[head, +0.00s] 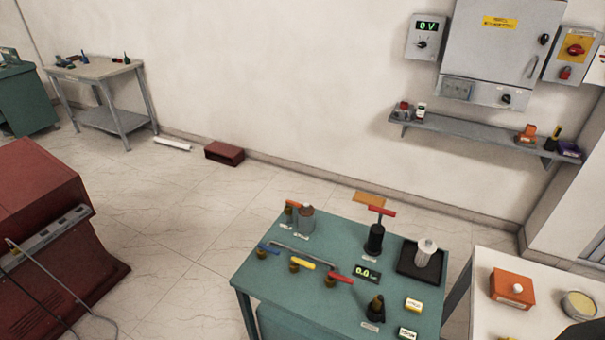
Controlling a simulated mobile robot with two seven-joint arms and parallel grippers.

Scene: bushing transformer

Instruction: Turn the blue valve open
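The blue valve handle (268,248) is on the left part of a green table (335,232) in the head view. It sits on a small brass-coloured body, the leftmost of three valves in a row. A yellow valve handle (303,264) and a red valve handle (340,278) stand to its right. A grey pipe (298,251) runs behind them. The blue handle slants down to the right; I cannot tell its exact turn state.
On the green table stand a black pump with a red handle (376,235), a display (367,273) and a black tray (411,268) with a clear jar. A white table (480,315) is at the right, a red cabinet (45,240) at the left. Floor between is mostly clear.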

